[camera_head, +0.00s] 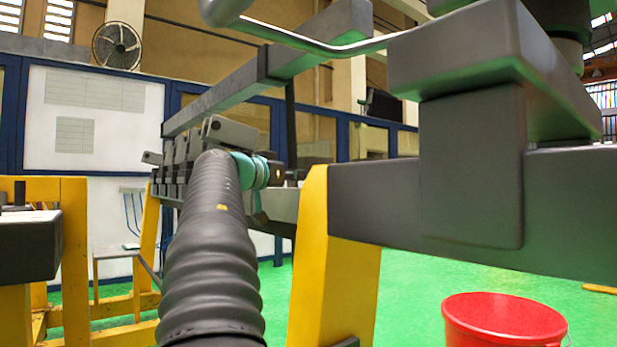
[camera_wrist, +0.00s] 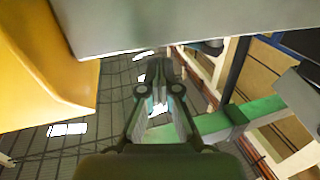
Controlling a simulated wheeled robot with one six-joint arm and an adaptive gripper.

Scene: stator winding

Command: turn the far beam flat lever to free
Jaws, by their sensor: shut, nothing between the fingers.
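In the head view the far grey beam (camera_head: 283,207) runs behind my dark ribbed arm, with a row of grey blocks and lever-like parts (camera_head: 180,152) at its left end. I cannot tell which of them is the flat lever, or its setting; my arm hides part of the row. In the wrist view my gripper (camera_wrist: 158,66) is shut and empty, its fingertips close to the edge of a large pale grey surface (camera_wrist: 160,22). I cannot tell whether they touch. No lever shows clearly between or beside the fingers there.
A yellow post (camera_head: 335,265) carries a thick near beam (camera_head: 370,195) on the right. An upper grey beam (camera_head: 215,100) crosses above the row, and a bent metal rod (camera_head: 310,42) hangs overhead. A red bucket (camera_head: 505,320) stands on the green floor. A yellow surface (camera_wrist: 45,60) fills the wrist view's left.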

